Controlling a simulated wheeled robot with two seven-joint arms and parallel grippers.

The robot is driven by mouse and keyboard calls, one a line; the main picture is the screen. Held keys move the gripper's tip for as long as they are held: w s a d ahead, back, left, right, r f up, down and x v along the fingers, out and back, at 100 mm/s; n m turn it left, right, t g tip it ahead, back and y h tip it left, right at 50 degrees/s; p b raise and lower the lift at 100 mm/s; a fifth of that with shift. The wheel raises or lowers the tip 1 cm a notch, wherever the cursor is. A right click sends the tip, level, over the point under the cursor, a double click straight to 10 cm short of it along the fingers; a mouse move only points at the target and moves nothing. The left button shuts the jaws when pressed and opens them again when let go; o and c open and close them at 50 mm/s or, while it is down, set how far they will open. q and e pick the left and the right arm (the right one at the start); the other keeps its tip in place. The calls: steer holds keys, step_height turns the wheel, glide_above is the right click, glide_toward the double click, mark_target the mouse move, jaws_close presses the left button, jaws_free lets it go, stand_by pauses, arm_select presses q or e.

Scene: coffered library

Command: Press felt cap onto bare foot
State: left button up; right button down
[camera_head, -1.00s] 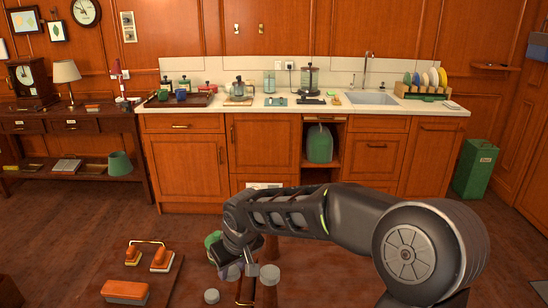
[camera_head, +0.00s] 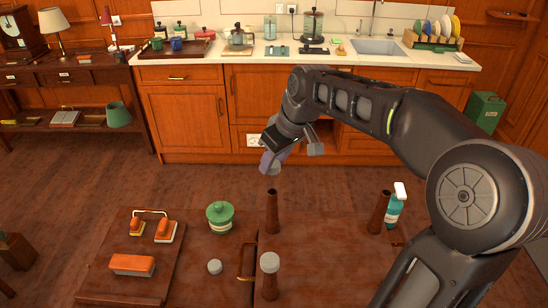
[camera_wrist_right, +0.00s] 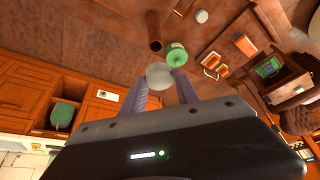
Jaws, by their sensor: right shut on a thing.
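My right gripper (camera_head: 274,162) is shut on a pale grey round felt cap (camera_head: 274,169), which shows between the fingertips in the right wrist view (camera_wrist_right: 159,76). The cap is in the air beyond and above a bare dark tapered wooden foot (camera_head: 272,212), apart from it. That foot also shows in the wrist view (camera_wrist_right: 155,32). Another bare foot (camera_head: 379,212) stands at the right. The front foot (camera_head: 269,285) has a grey cap (camera_head: 269,262) on its top. A loose cap (camera_head: 214,267) lies on the wooden surface. My left gripper is out of view.
A green lidded jar (camera_head: 220,217) stands left of the middle foot. A tray (camera_head: 98,285) with orange-topped brushes (camera_head: 132,264) lies at the left. A spray bottle (camera_head: 395,205) stands beside the right foot. A brass handle (camera_head: 243,263) lies near the loose cap.

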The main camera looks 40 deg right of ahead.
steer(key=b, duration=0.5)
glide_above(272, 191)
steer(key=shift+s+f, duration=0.25)
steer(key=shift+f, duration=1.25)
steer(key=shift+s+f, duration=0.2)
steer(key=shift+f, duration=1.25)
steer(key=shift+f+b, duration=1.35)
steer(key=shift+f, duration=0.3)
steer(key=c, duration=0.8)
jaws_free()
steer(key=shift+c, duration=0.2)
steer(key=shift+r, duration=0.1)
steer(key=v, duration=0.7)
steer(key=shift+r, duration=0.35)
steer(key=shift+s, duration=0.15)
